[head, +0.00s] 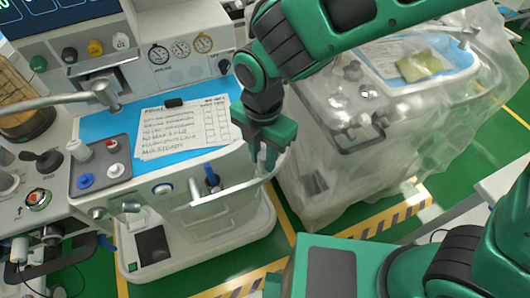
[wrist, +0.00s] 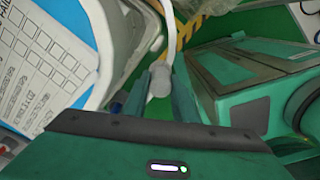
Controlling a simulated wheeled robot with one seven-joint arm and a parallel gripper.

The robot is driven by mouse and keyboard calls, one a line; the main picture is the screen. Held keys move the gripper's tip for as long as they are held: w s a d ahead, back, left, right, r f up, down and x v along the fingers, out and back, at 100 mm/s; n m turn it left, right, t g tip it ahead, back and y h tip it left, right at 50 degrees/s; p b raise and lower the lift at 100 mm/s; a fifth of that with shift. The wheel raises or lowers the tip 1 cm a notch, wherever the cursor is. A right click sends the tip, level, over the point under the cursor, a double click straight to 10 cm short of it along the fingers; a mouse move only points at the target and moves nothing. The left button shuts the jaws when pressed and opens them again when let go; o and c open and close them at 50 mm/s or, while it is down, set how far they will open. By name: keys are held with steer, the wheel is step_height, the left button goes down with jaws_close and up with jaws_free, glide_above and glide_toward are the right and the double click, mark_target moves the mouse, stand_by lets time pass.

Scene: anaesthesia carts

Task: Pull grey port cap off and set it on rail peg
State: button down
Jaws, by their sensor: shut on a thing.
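My gripper (head: 266,160) is at the right front corner of the white cart, over the curved white rail (head: 232,196). In the wrist view, its two green fingers (wrist: 158,100) are closed on a small grey cap (wrist: 158,72), which shows between their tips. The white rail (wrist: 170,22) runs up just beyond the cap; I cannot tell whether they touch. The fingers hide the cap in the head view. A blue peg-like part (head: 212,178) stands at the cart's front by the rail, left of my gripper. I cannot tell which part is the rail peg.
A grey tray (head: 88,188) with coloured knobs or caps sits on the cart's left. A checklist (head: 186,128) lies on the blue mat (head: 225,90). A plastic-draped cart (head: 310,180) stands close on the right. Green floor (head: 405,165) shows beyond it.

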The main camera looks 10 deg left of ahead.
mark_target(263, 155)
steer(key=shift+f, duration=1)
steer(key=c, duration=1.4)
jaws_free()
steer(key=shift+o, duration=0.2)
step_height(263, 155, up, 11)
steer(key=shift+w+f, duration=0.1)
steer(key=shift+w, duration=0.05)
